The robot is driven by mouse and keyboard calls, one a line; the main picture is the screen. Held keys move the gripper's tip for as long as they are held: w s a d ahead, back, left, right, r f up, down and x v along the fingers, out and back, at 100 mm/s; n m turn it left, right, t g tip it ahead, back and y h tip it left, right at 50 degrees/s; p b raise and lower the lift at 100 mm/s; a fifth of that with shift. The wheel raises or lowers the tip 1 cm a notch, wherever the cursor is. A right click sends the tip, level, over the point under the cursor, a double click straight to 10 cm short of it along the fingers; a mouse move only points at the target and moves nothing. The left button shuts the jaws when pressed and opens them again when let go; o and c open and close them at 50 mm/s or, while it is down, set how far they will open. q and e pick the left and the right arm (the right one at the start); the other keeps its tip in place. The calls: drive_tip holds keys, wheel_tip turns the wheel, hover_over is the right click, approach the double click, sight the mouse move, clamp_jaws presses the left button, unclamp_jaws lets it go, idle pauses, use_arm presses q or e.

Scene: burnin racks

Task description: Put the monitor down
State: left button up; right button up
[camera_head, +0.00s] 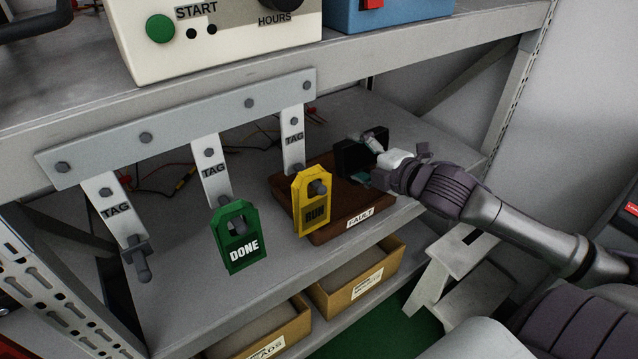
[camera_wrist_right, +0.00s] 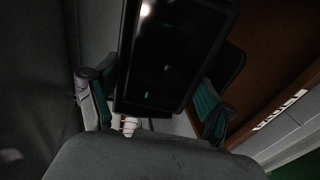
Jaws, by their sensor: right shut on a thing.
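The monitor (camera_head: 349,161) is a small black box with a dark glossy face. My right gripper (camera_head: 375,160) is shut on it, at the back right of the brown tray (camera_head: 330,229) labelled FAULT on the shelf. I cannot tell whether the monitor touches the tray. In the right wrist view the monitor (camera_wrist_right: 172,50) stands between the green-padded fingers of my right gripper (camera_wrist_right: 155,103), with the brown tray (camera_wrist_right: 268,50) to the right. The monitor's underside is hidden. My left gripper is not in view.
A green DONE tag (camera_head: 238,236) and a yellow RUN tag (camera_head: 311,203) hang from pegs in front of the shelf. The upper shelf (camera_head: 430,37) carries a cream START box (camera_head: 225,50). Cardboard bins (camera_head: 360,280) sit below. Loose wires lie at the back left.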

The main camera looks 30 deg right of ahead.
drive_tip(key=shift+w+r, duration=0.15)
drive_tip(key=shift+w, duration=0.2)
drive_tip(key=shift+w+d, duration=0.1)
drive_tip(key=shift+w, duration=0.15)
drive_tip(key=w+f+b, duration=0.2)
drive_tip(key=w+f, duration=0.3)
drive_tip(key=w+f+b, duration=0.2)
drive_tip(key=w+f, duration=0.3)
drive_tip(key=shift+w, duration=0.4)
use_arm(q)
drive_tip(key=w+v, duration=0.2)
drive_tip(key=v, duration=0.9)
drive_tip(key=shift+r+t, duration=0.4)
use_arm(e)
drive_tip(key=shift+f, duration=0.35)
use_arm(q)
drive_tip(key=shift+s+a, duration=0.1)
use_arm(e)
drive_tip(key=shift+f, duration=0.1)
drive_tip(key=o, duration=1.2)
drive_tip(key=shift+f, duration=0.1)
drive_tip(key=shift+o, duration=0.2)
